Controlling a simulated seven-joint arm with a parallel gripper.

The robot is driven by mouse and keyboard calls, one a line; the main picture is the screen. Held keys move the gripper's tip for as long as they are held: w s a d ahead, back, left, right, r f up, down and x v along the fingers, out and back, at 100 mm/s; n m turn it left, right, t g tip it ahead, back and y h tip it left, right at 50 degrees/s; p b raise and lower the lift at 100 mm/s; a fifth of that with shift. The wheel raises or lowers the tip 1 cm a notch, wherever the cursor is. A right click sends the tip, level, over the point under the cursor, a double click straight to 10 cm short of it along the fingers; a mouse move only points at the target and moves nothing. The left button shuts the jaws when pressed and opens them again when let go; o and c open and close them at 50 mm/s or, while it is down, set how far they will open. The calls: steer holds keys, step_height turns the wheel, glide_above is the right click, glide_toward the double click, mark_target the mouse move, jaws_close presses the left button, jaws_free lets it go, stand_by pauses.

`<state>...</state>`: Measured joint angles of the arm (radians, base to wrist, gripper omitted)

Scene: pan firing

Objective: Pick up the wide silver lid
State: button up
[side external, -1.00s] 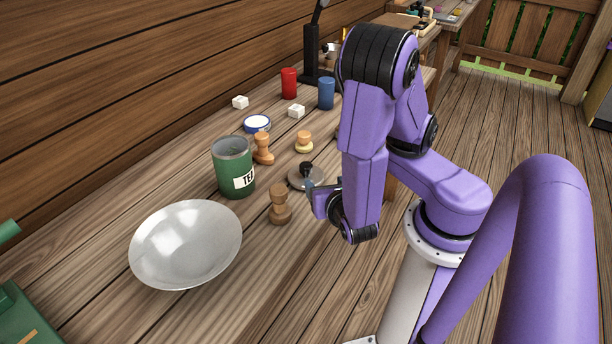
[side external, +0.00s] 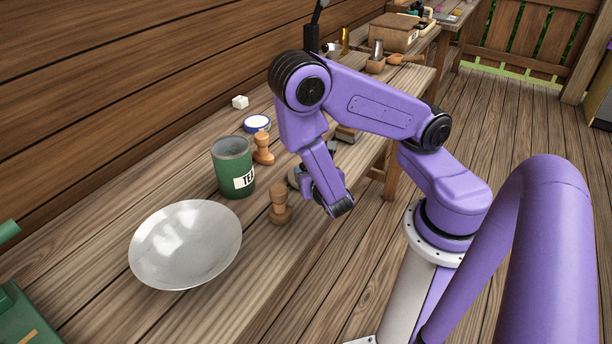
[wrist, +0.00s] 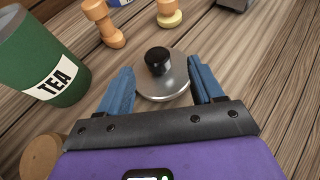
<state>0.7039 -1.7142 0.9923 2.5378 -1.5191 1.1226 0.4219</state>
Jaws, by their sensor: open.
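The wide silver lid (wrist: 177,88) is a flat round disc with a black knob (wrist: 158,60). It lies on the wooden table. My gripper (wrist: 160,70) is open in the wrist view, with one blue finger on each side of the lid's near half. The knob stands between and slightly beyond the fingertips. I cannot tell whether the fingers touch the lid.
A green TEA tin (side external: 233,168) stands left of the lid, with a wooden peg-shaped piece (side external: 279,205) in front and another (side external: 263,149) behind. A wide silver bowl (side external: 186,245) sits front left.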

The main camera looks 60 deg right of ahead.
steer(key=shift+x, duration=3.1)
steer(key=shift+w+a, duration=0.1)
steer(key=shift+a, duration=0.05)
steer(key=c, duration=1.1)
